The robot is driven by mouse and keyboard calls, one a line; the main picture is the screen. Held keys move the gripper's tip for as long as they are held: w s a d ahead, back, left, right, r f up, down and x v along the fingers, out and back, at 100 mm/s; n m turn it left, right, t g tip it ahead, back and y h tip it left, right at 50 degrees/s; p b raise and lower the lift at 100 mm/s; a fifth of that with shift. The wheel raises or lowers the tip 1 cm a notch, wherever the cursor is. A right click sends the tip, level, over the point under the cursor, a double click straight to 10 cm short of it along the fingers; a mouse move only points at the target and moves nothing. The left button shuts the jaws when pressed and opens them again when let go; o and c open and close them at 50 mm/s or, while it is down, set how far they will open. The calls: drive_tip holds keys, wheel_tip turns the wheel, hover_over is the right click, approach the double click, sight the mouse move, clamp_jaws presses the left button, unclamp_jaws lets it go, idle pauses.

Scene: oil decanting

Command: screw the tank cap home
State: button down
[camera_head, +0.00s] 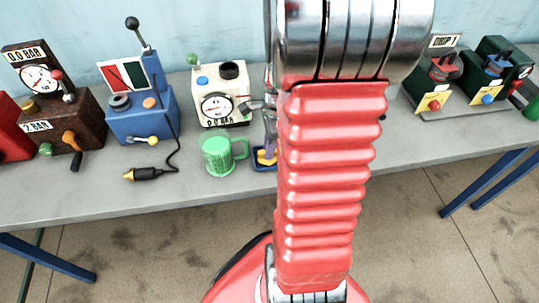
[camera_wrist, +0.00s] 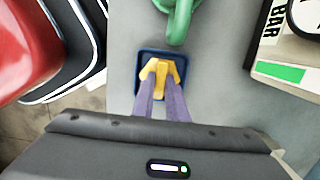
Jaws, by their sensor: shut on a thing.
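My gripper (camera_wrist: 161,75) points down over a small blue tray (camera_wrist: 144,57) on the bench. Its purple fingers are shut on a small yellow piece (camera_wrist: 161,82), which I take to be the tank cap. The cap is at or just above the tray; I cannot tell if it touches. In the head view the tray (camera_head: 262,165) shows partly behind my arm. The cream unit (camera_head: 214,88) with a gauge reading 0.0 BAR stands behind the tray and to its left. A dark round fitting (camera_head: 229,70) sits on its top; I cannot tell whether it is the tank's opening.
A green mug (camera_head: 218,155) stands just left of the tray, close to my gripper. A blue lever unit (camera_head: 143,115), a black cable with a yellow plug (camera_head: 143,174) and a brown gauge box (camera_head: 62,125) are further left. Dark green units (camera_head: 440,75) stand at right.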

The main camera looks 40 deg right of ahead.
drive_tip(key=shift+r, duration=0.15)
drive_tip(key=shift+w+r, duration=0.1)
drive_tip(key=shift+r, duration=0.25)
drive_tip(key=shift+r, duration=0.55)
drive_tip(key=shift+r, duration=1.95)
